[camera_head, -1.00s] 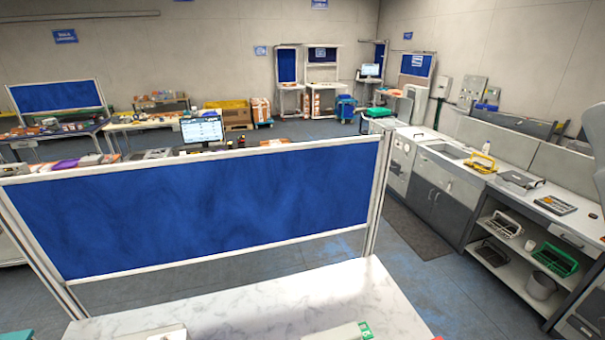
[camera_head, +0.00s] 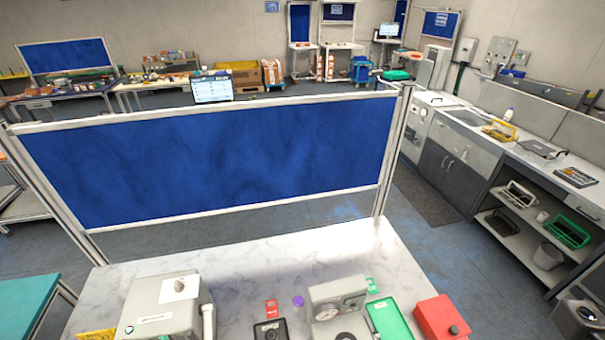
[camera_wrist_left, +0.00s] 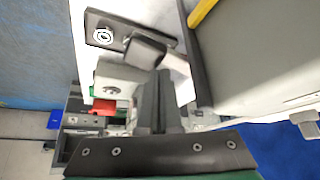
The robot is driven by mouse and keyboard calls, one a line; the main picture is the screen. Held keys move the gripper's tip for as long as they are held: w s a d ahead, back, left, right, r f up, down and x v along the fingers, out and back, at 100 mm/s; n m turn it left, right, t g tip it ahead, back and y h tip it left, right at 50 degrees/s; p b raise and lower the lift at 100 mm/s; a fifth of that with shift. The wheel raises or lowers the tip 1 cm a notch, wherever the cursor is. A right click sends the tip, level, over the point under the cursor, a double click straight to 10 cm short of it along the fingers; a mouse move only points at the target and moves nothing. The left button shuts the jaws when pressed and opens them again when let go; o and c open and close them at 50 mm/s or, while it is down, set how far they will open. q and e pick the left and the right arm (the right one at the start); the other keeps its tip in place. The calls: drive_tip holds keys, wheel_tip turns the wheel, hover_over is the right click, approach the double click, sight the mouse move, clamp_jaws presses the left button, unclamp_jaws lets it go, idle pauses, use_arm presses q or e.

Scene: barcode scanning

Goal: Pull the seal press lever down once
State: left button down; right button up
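No part is clearly marked as the seal press. A boxy grey machine (camera_head: 160,312) stands at the left of the marble-topped table, with a pale upright bar (camera_head: 208,320) on its right side that may be a lever. A smaller grey device with a round dial (camera_head: 338,300) stands near the middle front. In the left wrist view, my left gripper's dark fingers (camera_wrist_left: 160,103) are close together, near a dark block (camera_wrist_left: 146,50) on a pale bar (camera_wrist_left: 178,72). I cannot tell whether they touch it. Neither gripper shows in the head view.
A red box with a black knob (camera_head: 440,318), a green tray (camera_head: 390,320) and a small black device (camera_head: 270,330) are along the table front. A blue partition (camera_head: 210,160) stands behind the table (camera_head: 250,258). The table's back strip is clear.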

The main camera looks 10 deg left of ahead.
use_arm(q)
drive_tip(key=shift+f, duration=0.35)
wheel_tip(320, 180, up, 3)
drive_tip(key=p, duration=0.3)
drive_tip(key=shift+p, duration=0.4)
drive_tip(key=shift+r, duration=0.35)
wheel_tip(320, 180, up, 7)
drive_tip(key=shift+f+p, duration=0.15)
drive_tip(key=shift+p, duration=0.15)
wheel_tip(320, 180, up, 4)
drive_tip(key=shift+r, duration=0.1)
